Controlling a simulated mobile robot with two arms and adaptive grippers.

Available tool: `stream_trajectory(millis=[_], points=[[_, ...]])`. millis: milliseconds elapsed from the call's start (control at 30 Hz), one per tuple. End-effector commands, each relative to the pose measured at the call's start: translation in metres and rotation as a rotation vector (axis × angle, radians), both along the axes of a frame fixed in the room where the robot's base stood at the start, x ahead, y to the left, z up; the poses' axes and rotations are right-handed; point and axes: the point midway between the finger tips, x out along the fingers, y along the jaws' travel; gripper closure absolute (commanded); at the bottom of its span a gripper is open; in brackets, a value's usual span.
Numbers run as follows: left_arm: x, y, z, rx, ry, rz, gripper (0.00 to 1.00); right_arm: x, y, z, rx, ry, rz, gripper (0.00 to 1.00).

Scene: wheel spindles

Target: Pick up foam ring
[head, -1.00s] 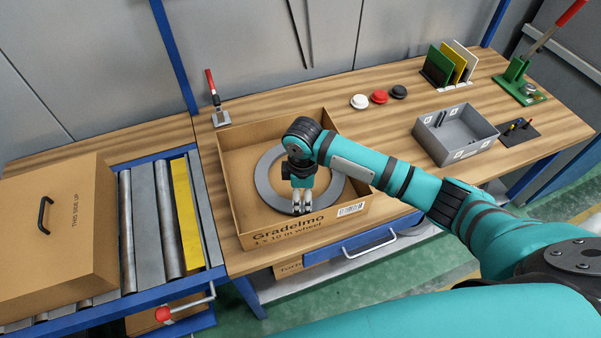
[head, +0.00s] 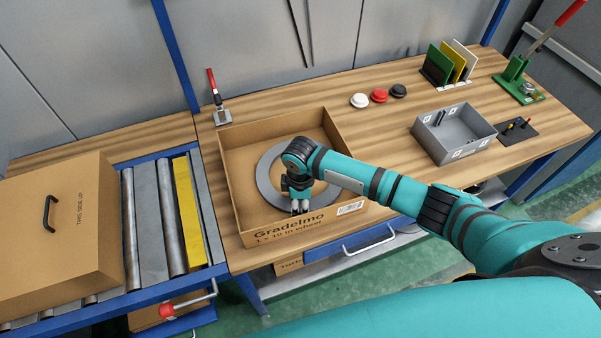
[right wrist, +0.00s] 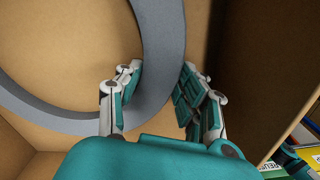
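The grey foam ring (head: 264,182) lies flat in the open cardboard box (head: 228,190) marked "Gradelmo"; my right wrist and gripper cover part of it. My right gripper (head: 299,207) points down inside the box at the ring's near side. In the right wrist view, the foam ring (right wrist: 165,30) curves down between the two spread fingers of my right gripper (right wrist: 160,72). One finger is over the inner side and the other at the outer side. A gap shows between the fingers and the ring band, so they look open. My left gripper is not in view.
A closed box (head: 60,235) sits on the roller conveyor (head: 150,220) at left. A red-handled clamp (head: 218,105) stands behind the open box. White, red and black discs (head: 379,97), a grey bin (head: 455,133) and a green press (head: 517,82) stand to the right on the wooden bench.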

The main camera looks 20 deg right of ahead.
Motion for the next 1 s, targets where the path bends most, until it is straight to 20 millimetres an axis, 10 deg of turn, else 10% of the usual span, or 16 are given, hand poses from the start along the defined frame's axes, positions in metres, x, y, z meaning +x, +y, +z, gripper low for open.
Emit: stream_trajectory(millis=[567,1000], points=[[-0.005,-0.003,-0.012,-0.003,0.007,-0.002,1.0,0.001,0.005,0.006,0.002,-0.002,0.001,0.87],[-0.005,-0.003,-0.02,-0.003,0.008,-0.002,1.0,0.001,0.004,0.085,0.002,-0.004,0.001,0.87]])
